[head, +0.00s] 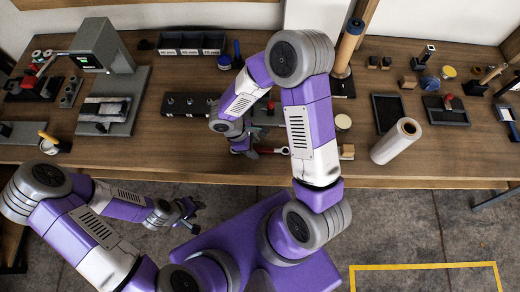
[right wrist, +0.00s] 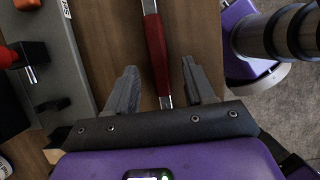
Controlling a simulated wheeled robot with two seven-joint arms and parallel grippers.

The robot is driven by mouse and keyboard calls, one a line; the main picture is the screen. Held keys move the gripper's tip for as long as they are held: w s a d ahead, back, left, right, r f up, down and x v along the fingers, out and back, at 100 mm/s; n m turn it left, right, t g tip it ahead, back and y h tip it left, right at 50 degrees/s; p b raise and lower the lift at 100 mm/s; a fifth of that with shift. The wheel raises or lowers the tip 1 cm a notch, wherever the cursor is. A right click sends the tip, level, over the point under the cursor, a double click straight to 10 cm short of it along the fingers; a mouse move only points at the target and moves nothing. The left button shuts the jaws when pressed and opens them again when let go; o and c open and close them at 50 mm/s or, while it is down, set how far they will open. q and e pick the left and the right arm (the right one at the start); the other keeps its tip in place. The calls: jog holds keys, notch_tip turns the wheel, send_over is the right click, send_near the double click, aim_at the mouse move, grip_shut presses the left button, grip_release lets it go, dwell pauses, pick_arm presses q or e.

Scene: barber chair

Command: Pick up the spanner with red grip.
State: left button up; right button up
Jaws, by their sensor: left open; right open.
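The spanner with red grip (head: 272,150) lies near the front edge of the wooden bench, partly hidden by my right arm and gripper in the head view. In the right wrist view its red grip (right wrist: 157,50) runs lengthwise, with a silver end between the jaws. My right gripper (head: 248,152) is open at the spanner; in the right wrist view its two fingers (right wrist: 160,68) stand on either side of the handle, with visible gaps. My left gripper (head: 189,211) is open and empty, in front of the bench, over the floor.
A grey fixture (right wrist: 62,60) stands left of the spanner in the right wrist view. A white roll (head: 397,141) lies to the right near the bench edge. A black strip with studs (head: 189,105) and a grey machine (head: 105,75) stand left.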

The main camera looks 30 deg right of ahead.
jog(key=shift+s+d+f, duration=0.1)
jog(key=shift+d+f, duration=0.05)
jog(key=shift+f, duration=0.3)
grip_shut()
